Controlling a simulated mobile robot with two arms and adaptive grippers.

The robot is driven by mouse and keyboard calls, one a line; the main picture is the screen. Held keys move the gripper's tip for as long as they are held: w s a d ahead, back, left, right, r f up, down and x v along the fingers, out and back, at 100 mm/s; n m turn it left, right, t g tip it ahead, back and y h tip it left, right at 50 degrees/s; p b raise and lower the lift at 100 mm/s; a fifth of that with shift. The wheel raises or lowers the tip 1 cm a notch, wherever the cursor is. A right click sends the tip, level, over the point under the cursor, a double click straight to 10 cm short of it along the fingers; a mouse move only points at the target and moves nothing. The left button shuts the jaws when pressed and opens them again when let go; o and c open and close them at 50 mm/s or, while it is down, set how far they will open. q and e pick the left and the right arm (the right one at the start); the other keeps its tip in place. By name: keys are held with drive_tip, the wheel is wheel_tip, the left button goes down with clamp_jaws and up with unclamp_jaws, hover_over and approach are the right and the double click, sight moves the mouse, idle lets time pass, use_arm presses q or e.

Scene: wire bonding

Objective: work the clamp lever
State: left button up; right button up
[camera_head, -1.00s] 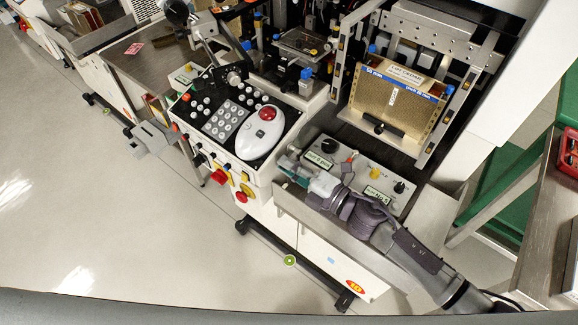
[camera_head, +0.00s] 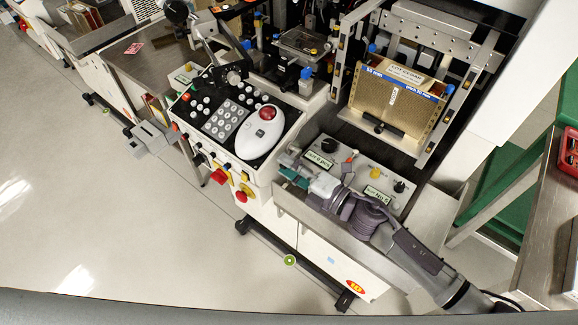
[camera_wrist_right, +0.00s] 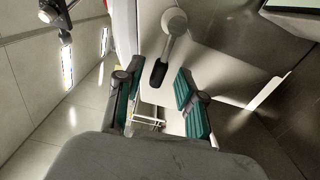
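A lever with a round grey hub (camera_wrist_right: 174,22) and a black grip (camera_wrist_right: 158,74) shows in the right wrist view, and I take it to be the clamp lever. Its grip points down into the gap between my right gripper's fingers. My right gripper (camera_wrist_right: 158,100) is open, with one teal-padded finger on each side and neither seen touching the lever. In the head view the right gripper (camera_head: 288,167) is at the front left edge of the control box, and I cannot make out the lever there. My left gripper is not in view.
The control box (camera_head: 325,165) with knobs is beside the right gripper. A gold-coloured block (camera_head: 390,108) stands behind. The floor (camera_head: 120,230) at the left is clear.

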drive_tip(key=v, duration=1.2)
